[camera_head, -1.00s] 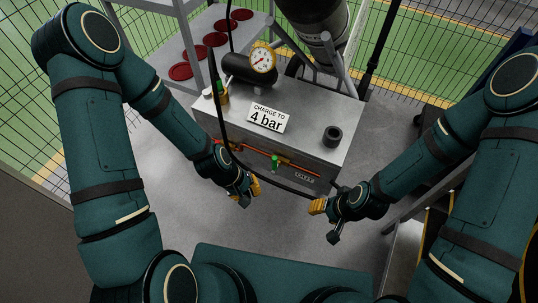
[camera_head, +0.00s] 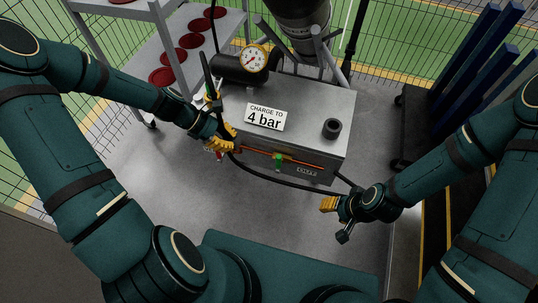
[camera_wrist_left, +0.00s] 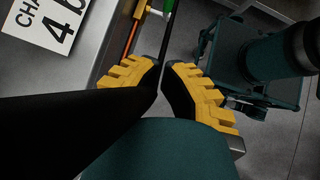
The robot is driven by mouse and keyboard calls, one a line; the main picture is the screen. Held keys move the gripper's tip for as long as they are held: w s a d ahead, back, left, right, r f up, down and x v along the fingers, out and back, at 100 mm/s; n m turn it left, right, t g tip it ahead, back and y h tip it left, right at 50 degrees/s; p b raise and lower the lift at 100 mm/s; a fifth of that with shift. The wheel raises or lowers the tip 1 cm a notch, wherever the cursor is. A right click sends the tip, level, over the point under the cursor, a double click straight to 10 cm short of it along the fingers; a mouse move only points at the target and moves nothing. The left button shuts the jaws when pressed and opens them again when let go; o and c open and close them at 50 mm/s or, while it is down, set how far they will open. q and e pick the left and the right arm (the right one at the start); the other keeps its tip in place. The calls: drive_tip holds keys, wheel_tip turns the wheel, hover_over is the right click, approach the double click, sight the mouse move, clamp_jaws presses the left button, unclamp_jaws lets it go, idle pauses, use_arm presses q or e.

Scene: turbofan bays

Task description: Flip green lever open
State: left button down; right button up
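A small green lever (camera_head: 278,162) sits on the orange pipe (camera_head: 300,162) along the front face of the grey box. A green handle (camera_wrist_left: 168,12) shows at the top edge of the left wrist view. My left gripper (camera_head: 222,138) is at the left front corner of the box, apart from the green lever and to its left. Its yellow-padded fingers look open, with a narrow gap between them in the left wrist view (camera_wrist_left: 162,72). My right gripper (camera_head: 336,216) looks open and empty, in front of the box's right end.
A black hose (camera_head: 285,183) loops across the front of the box and passes by the left gripper. A small red part (camera_head: 219,157) shows just below that gripper.

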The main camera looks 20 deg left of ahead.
sight(279, 162)
use_arm(q)
drive_tip(key=d+r+b+x, duration=0.2)
drive_tip(key=b+x, duration=0.1)
drive_tip(key=x, duration=1)
use_arm(e)
drive_tip(key=f, duration=0.3)
drive_tip(key=shift+w, duration=0.3)
use_arm(q)
drive_tip(key=shift+w+r, duration=0.15)
drive_tip(key=shift+r, duration=0.05)
use_arm(e)
drive_tip(key=shift+r, duration=0.1)
use_arm(q)
drive_tip(key=shift+d+r+y+p, duration=0.1)
drive_tip(key=shift+d+y+p, duration=0.1)
drive_tip(key=shift+y+p, duration=0.25)
use_arm(e)
drive_tip(key=shift+s+d+r, duration=0.1)
drive_tip(key=shift+d+r, duration=0.2)
drive_tip(key=shift+d, duration=0.05)
use_arm(q)
drive_tip(key=shift+d+r+y+p, duration=0.1)
drive_tip(key=shift+d+y+p, duration=0.1)
drive_tip(key=shift+y+p, duration=0.25)
use_arm(e)
drive_tip(key=shift+s+d+r, duration=0.1)
drive_tip(key=shift+d+r, duration=0.15)
drive_tip(key=shift+r, duration=0.3)
